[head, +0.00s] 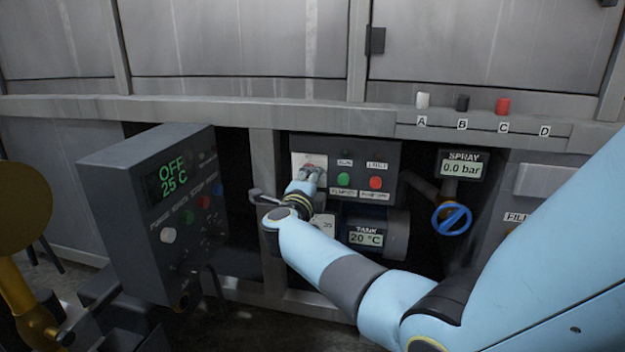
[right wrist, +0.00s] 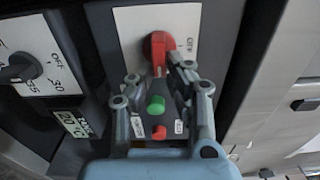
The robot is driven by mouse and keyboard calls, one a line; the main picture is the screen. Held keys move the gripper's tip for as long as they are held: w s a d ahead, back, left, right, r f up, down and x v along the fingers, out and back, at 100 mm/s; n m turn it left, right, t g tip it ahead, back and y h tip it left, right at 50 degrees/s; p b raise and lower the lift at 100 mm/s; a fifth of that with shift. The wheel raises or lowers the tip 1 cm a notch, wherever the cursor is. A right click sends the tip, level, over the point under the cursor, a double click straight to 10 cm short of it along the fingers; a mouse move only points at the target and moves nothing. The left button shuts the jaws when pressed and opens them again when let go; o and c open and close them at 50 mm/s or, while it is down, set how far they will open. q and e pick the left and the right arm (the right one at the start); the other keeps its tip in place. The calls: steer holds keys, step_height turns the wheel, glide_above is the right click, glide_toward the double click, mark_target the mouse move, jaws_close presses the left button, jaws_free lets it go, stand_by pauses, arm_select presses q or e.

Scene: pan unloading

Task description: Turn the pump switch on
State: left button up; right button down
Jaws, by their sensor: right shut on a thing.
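The pump switch has a red handle (right wrist: 157,48) on a pale plate (right wrist: 130,22), with OFF lettering beside it in the right wrist view. In the head view its plate (head: 299,160) is at the left end of the dark pump panel (head: 345,150), partly hidden by my gripper. My right gripper (right wrist: 156,72) is shut on the red handle, with a finger on each side; it also shows in the head view (head: 309,177). A green button (head: 343,180) and a red button (head: 376,183) are beside the switch. My left gripper is not in view.
A dark control box (head: 135,215) reading OFF and 25 C stands at left. A tank display (head: 366,238), a blue valve wheel (head: 452,218) and a spray gauge (head: 463,168) are right of my gripper. A metal rail (head: 210,107) runs above the panel.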

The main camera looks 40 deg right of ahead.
steer(key=shift+s+f, duration=0.1)
steer(key=shift+f, duration=0.05)
steer(key=c, duration=1.3)
jaws_free()
steer(key=v, duration=0.7)
steer(key=shift+s+a, duration=0.15)
steer(key=shift+a, duration=0.05)
